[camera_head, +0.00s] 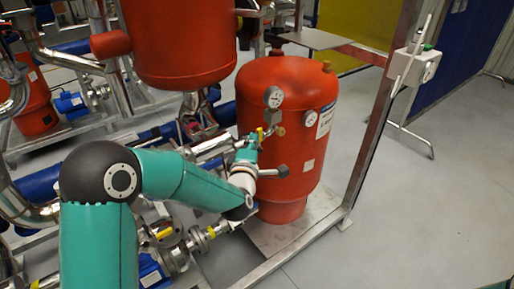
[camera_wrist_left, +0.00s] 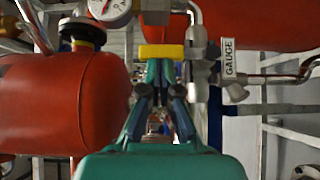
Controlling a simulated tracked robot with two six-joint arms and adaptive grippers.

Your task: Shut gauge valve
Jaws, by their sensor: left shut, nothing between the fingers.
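The gauge valve shows a yellow handle (camera_wrist_left: 162,51) at the top centre of the left wrist view. Beside it hangs a white label reading GAUGE (camera_wrist_left: 228,57). In the head view a small yellow handle (camera_head: 260,134) is by the red tank, below a round dial gauge (camera_head: 273,97). The gauge also shows in the left wrist view (camera_wrist_left: 110,8). My left gripper (camera_wrist_left: 161,66) is shut and empty, with its fingertips right at the yellow handle. I cannot tell whether they touch. In the head view the gripper (camera_head: 250,147) is partly hidden by its wrist. My right gripper is not in view.
The red tank (camera_head: 285,135) stands on a skid with a metal frame post (camera_head: 378,125) to its right. Another red vessel (camera_head: 180,40) hangs at upper left. Pipes crowd the left side. Open grey floor (camera_head: 430,220) lies at right.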

